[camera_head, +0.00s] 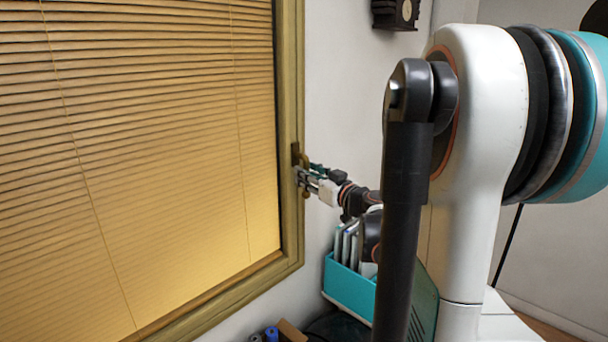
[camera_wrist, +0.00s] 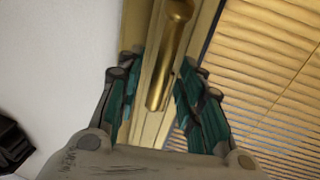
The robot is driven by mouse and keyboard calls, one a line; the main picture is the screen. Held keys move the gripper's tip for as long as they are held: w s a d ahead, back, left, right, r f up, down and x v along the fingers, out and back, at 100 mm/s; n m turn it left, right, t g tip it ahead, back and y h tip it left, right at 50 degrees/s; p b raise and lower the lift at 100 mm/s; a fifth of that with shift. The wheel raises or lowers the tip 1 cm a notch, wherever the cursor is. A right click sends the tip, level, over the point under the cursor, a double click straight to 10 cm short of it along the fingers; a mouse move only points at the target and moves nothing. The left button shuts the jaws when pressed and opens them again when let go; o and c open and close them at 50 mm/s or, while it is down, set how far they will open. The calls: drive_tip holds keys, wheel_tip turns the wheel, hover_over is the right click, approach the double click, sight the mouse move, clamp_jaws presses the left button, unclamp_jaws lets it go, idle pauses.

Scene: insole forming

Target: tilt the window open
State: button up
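The window has a wooden frame (camera_head: 291,90) with closed-looking blinds (camera_head: 150,150) behind it. It looks shut in the head view. A brass handle (camera_wrist: 170,50) sits on the frame's right side; its dark mount (camera_head: 296,153) shows in the head view, and the rest is partly hidden by my gripper (camera_head: 306,178). In the wrist view my gripper (camera_wrist: 160,75) is open, with one teal-padded finger on each side of the handle's grip. Gaps show between the handle and both fingers. The handle's grip reaches in between the fingers.
A teal holder (camera_head: 350,290) with upright flat items stands below my gripper by the wall. Blue-topped items (camera_head: 271,333) and a brown box (camera_head: 291,331) are at the bottom. A dark clock-like object (camera_head: 397,12) hangs on the wall above.

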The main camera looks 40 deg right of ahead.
drive_tip(key=shift+w+d, duration=0.1)
drive_tip(key=shift+w, duration=0.7)
drive_tip(key=shift+c, duration=0.3)
clamp_jaws()
